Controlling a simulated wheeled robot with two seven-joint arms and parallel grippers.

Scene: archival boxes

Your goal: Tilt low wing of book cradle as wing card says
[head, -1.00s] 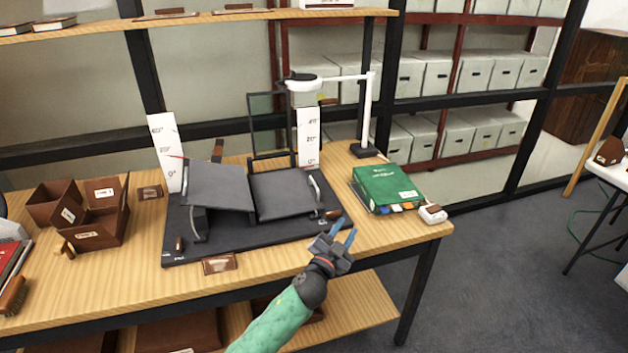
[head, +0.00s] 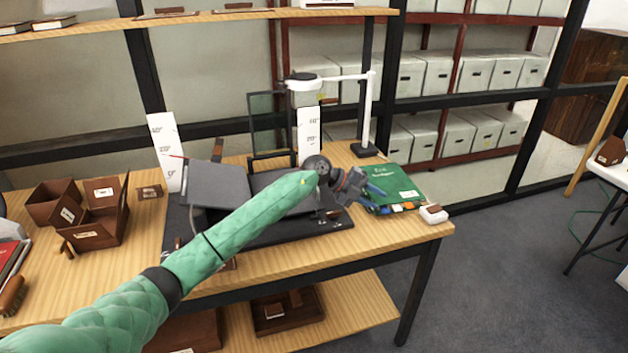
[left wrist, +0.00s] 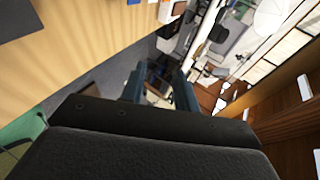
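The book cradle stands on a dark base (head: 325,228) on the wooden table. Its left wing (head: 222,183) is raised and tilted. Its right wing (head: 262,180) lies low and is mostly hidden behind my left arm. A white angle scale (head: 164,145) with a red pointer stands behind the left wing, and another scale (head: 309,130) behind the right one. The small card at the base's front is mostly covered by my arm.
A white lamp-like stand (head: 366,120) is behind the cradle. Brown boxes (head: 98,232) sit at the left, and a small white block (head: 433,214) at the table's right corner. A shelf (head: 220,17) runs above the table's back.

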